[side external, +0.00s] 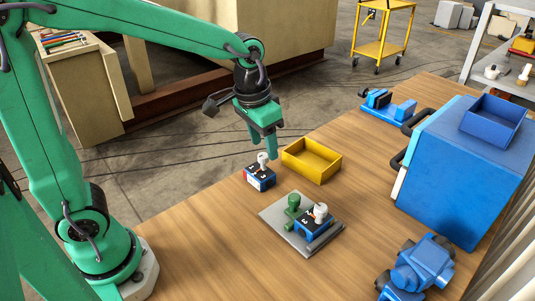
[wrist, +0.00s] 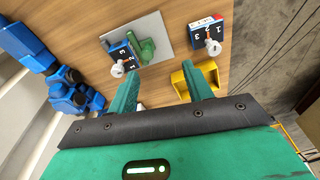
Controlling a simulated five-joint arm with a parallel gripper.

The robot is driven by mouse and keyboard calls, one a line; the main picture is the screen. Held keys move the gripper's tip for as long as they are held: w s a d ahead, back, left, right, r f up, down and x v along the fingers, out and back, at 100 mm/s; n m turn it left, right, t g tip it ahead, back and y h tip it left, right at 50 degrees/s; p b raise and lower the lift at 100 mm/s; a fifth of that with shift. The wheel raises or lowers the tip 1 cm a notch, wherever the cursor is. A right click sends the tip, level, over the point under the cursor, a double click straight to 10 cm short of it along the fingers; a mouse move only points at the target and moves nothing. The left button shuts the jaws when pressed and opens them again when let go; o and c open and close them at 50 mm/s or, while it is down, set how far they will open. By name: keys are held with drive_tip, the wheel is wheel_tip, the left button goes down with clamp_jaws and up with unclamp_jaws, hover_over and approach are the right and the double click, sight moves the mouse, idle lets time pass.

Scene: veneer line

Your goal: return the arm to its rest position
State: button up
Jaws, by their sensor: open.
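My gripper (side external: 264,150) hangs from the green arm over the wooden bench, pointing down, with nothing between its fingers. In the wrist view its two green fingers (wrist: 162,72) stand apart and empty. Below it in the side view, a small blue, white and red numbered block with a white knob (side external: 258,181) stands on the bench, apart from the fingers; it also shows in the wrist view (wrist: 207,29). The arm reaches out from its base at the lower left.
A grey plate (side external: 275,216) carries a green piece (side external: 292,207) and a second blue numbered block (side external: 312,226). A yellow tray (side external: 325,177) is close by. A large blue box (side external: 463,180), a blue vise (side external: 388,106) and a blue device (side external: 422,266) occupy the right side.

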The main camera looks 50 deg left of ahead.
drive_tip(key=s+a+r+t, duration=0.1)
drive_tip(key=s+a+r, duration=0.1)
drive_tip(key=s, duration=0.5)
drive_tip(key=s+a+r+n+t, duration=0.1)
drive_tip(key=s+a+r+t, duration=0.1)
drive_tip(key=s+a, duration=0.2)
drive_tip(key=s, duration=0.3)
drive_tip(key=shift+a+t, duration=0.25)
drive_tip(key=shift+t, duration=0.05)
drive_tip(key=shift+w, duration=0.1)
idle(0.9)
